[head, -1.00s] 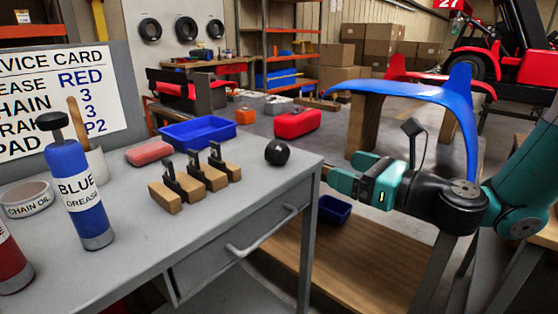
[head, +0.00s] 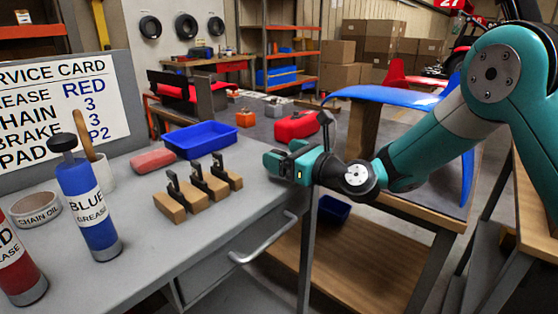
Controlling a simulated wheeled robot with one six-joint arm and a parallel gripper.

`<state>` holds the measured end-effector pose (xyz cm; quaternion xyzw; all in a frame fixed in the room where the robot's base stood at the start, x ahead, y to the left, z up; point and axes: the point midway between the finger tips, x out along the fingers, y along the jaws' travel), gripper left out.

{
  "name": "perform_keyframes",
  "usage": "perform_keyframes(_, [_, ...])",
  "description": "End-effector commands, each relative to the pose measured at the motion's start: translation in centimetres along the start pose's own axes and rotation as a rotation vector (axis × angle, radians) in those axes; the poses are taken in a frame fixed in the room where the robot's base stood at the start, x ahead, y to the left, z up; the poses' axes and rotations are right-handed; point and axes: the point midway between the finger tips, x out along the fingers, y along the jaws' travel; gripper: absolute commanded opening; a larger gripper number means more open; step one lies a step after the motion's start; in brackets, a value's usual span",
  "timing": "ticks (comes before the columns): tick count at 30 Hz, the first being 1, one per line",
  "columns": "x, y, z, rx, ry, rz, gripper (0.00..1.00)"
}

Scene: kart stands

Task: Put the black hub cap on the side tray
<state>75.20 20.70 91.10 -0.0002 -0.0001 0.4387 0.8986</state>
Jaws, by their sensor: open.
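My gripper (head: 272,160) is over the right end of the grey bench top, fingers pointing left. Its jaws are open. The black hub cap is not visible now; a round black thing stood on the bench at about this spot earlier, and my gripper now covers that place. I cannot tell whether it is between the fingers. I cannot tell which one is the side tray.
Wooden blocks with black upright clips (head: 168,208) stand on the bench left of my gripper.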

Motion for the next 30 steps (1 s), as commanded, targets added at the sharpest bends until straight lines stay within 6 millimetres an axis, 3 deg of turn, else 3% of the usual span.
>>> perform_keyframes(9, [0.8, 0.0, 0.0, 0.001, 0.000, -0.001, 0.85])
perform_keyframes(16, [0.8, 0.0, 0.0, 0.001, 0.000, -0.001, 0.33])
perform_keyframes(18, [0.8, 0.0, 0.0, 0.001, 0.000, -0.001, 0.29])
perform_keyframes(26, [0.7, 0.0, 0.2, 0.000, -0.001, -0.001, 0.28])
perform_keyframes(30, [0.7, 0.0, 1.4, -0.002, -0.002, -0.001, 0.28])
